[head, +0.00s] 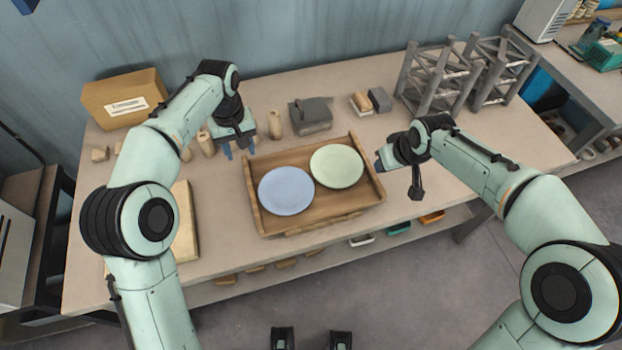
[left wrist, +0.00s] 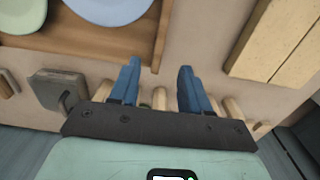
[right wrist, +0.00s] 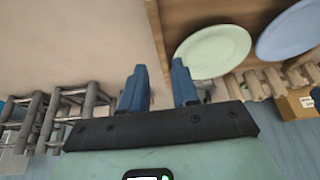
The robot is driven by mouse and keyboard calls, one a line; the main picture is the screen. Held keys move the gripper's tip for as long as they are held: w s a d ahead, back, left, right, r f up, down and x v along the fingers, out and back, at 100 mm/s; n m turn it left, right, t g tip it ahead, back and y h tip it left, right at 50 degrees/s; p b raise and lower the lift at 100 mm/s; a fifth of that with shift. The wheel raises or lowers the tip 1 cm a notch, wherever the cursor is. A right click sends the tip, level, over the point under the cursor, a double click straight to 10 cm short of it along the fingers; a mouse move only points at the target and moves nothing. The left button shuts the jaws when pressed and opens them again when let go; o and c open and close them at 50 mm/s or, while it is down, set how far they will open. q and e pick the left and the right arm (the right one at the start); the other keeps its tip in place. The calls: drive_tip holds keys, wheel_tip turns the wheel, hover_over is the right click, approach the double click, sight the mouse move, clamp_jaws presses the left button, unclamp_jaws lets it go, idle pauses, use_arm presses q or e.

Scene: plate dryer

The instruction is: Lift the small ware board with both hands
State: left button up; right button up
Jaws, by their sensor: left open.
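The small ware board (head: 333,205) is a raised-edge wooden tray lying on the table. It carries a blue plate (head: 286,191) on its left and a pale green plate (head: 337,166) on its right. My left gripper (head: 240,150) is open and empty, fingers down, just off the board's far left corner. In the left wrist view its blue fingers (left wrist: 160,77) stand apart, beside the board's edge (left wrist: 152,38). My right gripper (head: 380,163) is just off the board's right side. In the right wrist view its fingers (right wrist: 158,75) are apart and empty, and the board (right wrist: 176,18) is beside them.
Wooden cylinders (head: 275,125) and a grey block (head: 311,115) stand behind the board. Grey metal racks (head: 436,80) are at the back right. A cardboard box (head: 122,98) is at the back left, and a pale wooden board (head: 185,222) lies left of the tray.

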sight(247, 172)
use_arm(q)
wheel_tip(247, 172, down, 10)
drive_tip(key=shift+r, duration=0.15)
use_arm(e)
drive_tip(key=x, duration=0.9)
drive_tip(key=shift+w+f, duration=0.1)
drive_tip(key=shift+f, duration=0.25)
use_arm(q)
drive_tip(key=c, duration=0.3)
use_arm(e)
drive_tip(key=c, duration=0.3)
use_arm(q)
drive_tip(key=c, duration=0.5)
use_arm(e)
clamp_jaws()
use_arm(q)
clamp_jaws()
drive_tip(key=shift+w+r, duration=0.1)
drive_tip(key=shift+r, duration=0.05)
use_arm(e)
drive_tip(key=shift+r, duration=0.15)
